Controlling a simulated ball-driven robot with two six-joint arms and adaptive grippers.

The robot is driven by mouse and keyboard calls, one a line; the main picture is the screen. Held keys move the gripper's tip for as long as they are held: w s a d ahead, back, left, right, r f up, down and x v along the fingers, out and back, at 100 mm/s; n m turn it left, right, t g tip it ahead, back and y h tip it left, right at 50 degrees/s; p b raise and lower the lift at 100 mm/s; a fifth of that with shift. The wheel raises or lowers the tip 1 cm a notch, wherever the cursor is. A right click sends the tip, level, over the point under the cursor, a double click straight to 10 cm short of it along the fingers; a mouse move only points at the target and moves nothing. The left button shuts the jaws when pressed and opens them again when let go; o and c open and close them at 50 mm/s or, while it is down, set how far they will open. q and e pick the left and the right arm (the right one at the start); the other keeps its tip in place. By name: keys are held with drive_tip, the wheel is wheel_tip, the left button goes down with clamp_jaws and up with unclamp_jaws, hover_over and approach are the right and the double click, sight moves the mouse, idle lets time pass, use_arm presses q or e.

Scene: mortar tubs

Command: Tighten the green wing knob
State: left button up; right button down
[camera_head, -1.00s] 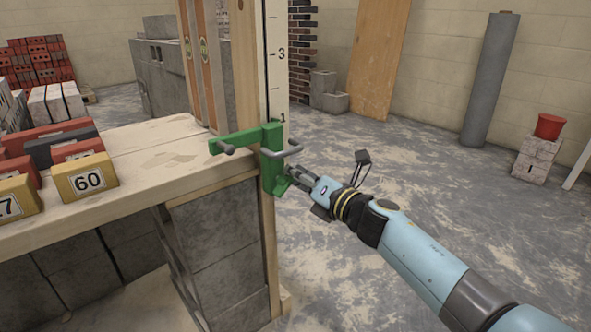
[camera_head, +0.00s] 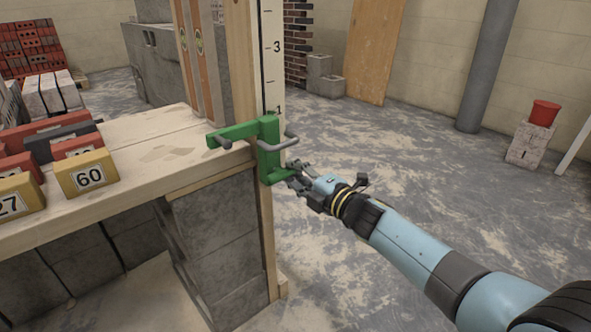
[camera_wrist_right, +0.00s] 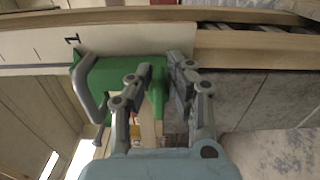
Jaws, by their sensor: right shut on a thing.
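A green clamp (camera_head: 268,140) with a bent grey bar sits at the corner of the wooden bench top, against an upright numbered board. It also shows in the wrist view (camera_wrist_right: 112,75). The green wing knob (camera_wrist_right: 158,90) is low on the clamp's right side in the head view and is partly hidden by the fingers. My right gripper (camera_head: 288,172) comes in from the right and is shut on the knob. In the wrist view its fingers (camera_wrist_right: 162,78) stand on both sides of the knob. My left gripper is out of view.
On the bench (camera_head: 140,160) stand yellow blocks, one marked 60 (camera_head: 86,173), and red and dark bricks. Spirit levels (camera_head: 203,70) lean behind the clamp. The floor on the right is clear up to a red bucket (camera_head: 545,113) on a pale block.

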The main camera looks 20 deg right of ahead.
drive_tip(key=shift+a+m, duration=0.2)
drive_tip(key=shift+m, duration=0.1)
drive_tip(key=c, duration=1.2)
unclamp_jaws()
drive_tip(key=shift+r, duration=0.1)
drive_tip(key=shift+o, duration=0.2)
drive_tip(key=shift+s+d, duration=0.1)
drive_tip(key=v, duration=1.1)
drive_tip(key=shift+s, duration=0.35)
drive_tip(key=shift+d, duration=0.1)
